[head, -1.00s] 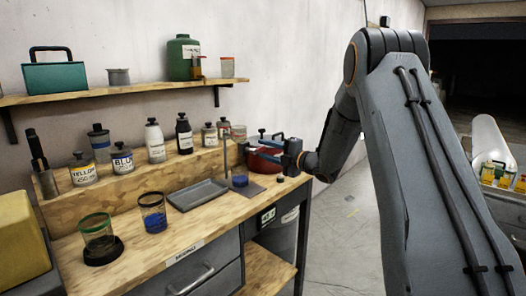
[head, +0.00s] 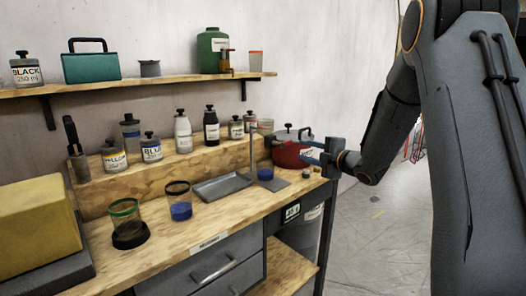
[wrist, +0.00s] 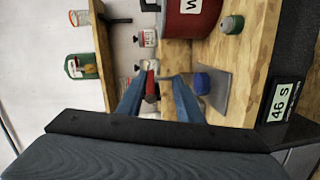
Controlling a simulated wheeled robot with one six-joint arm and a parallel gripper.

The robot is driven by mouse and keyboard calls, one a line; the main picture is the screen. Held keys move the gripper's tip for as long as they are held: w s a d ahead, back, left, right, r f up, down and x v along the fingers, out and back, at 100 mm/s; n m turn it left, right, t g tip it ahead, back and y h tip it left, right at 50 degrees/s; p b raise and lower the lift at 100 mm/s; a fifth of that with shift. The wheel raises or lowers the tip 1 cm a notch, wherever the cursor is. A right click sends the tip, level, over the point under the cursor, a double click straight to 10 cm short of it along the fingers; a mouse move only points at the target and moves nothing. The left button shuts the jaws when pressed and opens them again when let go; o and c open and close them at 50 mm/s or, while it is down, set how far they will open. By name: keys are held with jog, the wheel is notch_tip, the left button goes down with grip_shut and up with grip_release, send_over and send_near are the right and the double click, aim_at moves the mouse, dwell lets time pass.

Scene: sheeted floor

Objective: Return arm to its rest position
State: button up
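My arm runs down the right side of the head view. My gripper (head: 303,151) is at the bench's right end, in front of a red pot (head: 290,152) that it partly covers. In the wrist view its two blue fingers (wrist: 160,90) stand apart with a gap between them. I see nothing held; a small reddish item shows in the gap, seemingly behind the fingers. The pot also shows near the top of the wrist view (wrist: 188,22).
The wooden bench (head: 165,255) holds a grey tray (head: 222,186), a cup of blue (head: 180,203), a green-rimmed cup (head: 125,218) and several bottles. A wall shelf (head: 150,83) is above. Open floor (head: 375,235) lies right of the bench.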

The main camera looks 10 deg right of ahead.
jog(key=s+a+f+m+g+h, duration=0.1)
jog(key=s+f+m+g+h, duration=0.25)
jog(key=s+m, duration=0.4)
jog(key=s+f+m+g+h, duration=0.25)
jog(key=s+f+m, duration=0.2)
jog(key=s, duration=0.55)
jog(key=s+a+f+m+g+h, duration=0.1)
jog(key=s+f+m+g+h, duration=0.3)
jog(key=s, duration=0.5)
jog(key=s+a+f+m+g+y, duration=0.1)
jog(key=s+a+m+g, duration=0.1)
jog(key=s, duration=0.6)
jog(key=s+a+f+m+g+y, duration=0.1)
jog(key=s+a+m+g, duration=0.1)
jog(key=s, duration=0.6)
jog(key=shift+s+f+m, duration=0.35)
jog(key=shift+s+m, duration=0.05)
jog(key=shift+m, duration=0.5)
